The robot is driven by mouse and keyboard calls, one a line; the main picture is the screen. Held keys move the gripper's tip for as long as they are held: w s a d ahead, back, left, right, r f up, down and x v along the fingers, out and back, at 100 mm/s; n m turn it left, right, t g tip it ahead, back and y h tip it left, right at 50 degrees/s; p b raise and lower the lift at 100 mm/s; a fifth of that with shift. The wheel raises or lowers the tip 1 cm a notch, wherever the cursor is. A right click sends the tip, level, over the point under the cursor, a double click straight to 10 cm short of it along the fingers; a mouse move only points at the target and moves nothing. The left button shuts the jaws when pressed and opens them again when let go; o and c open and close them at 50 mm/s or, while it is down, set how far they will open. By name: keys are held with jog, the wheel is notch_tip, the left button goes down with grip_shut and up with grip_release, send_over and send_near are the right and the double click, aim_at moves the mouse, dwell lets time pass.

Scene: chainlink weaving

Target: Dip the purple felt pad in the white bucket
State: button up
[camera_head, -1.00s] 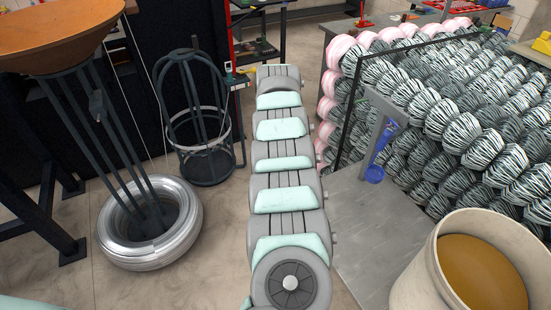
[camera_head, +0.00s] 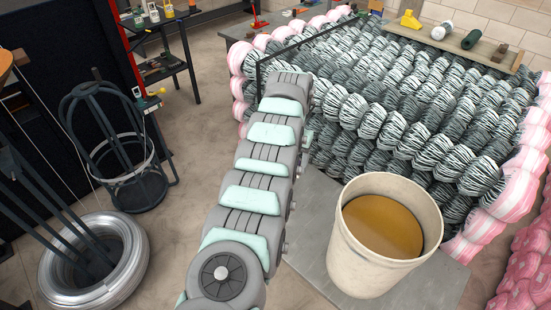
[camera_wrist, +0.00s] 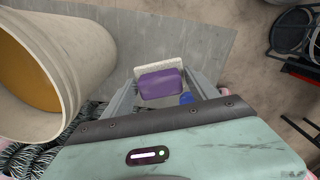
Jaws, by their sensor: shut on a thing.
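The white bucket (camera_head: 360,255) stands upright on a grey slab, with an orange-brown liquid (camera_head: 383,226) inside. In the wrist view, the bucket (camera_wrist: 62,45) is at the left, close beside my gripper. A small blue piece (camera_wrist: 186,98) shows beside the pad. My arm hides the gripper and pad in the head view.
A tall stack of black-and-white and pink wire coils (camera_head: 410,100) stands behind the bucket. The grey slab (camera_head: 440,285) has bare room around the bucket. A silver wire coil (camera_head: 95,262) and a dark wire cage stand (camera_head: 135,185) are on the floor at left.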

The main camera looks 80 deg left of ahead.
jog(key=shift+w+d+r, duration=0.15)
jog(key=shift+w+d, duration=0.25)
jog(key=shift+w, duration=0.3)
jog(key=shift+w, duration=0.15)
jog(key=w+d+r+m+p, duration=0.25)
jog(key=w+d+p, duration=0.25)
jog(key=w+d, duration=0.6)
jog(key=w+d+r+m+p, duration=0.25)
jog(key=w+d+p, duration=0.25)
jog(key=w+d, duration=0.6)
notch_tip(320, 180, down, 19)
jog(key=b, duration=1)
jog(key=shift+s+r+n, duration=0.15)
jog(key=shift+s+n, duration=0.05)
jog(key=shift+n, duration=0.1)
jog(key=shift+r, duration=0.1)
notch_tip(320, 180, up, 14)
jog(key=p, duration=1)
jog(key=shift+f+p, duration=0.2)
jog(key=shift+p, duration=0.2)
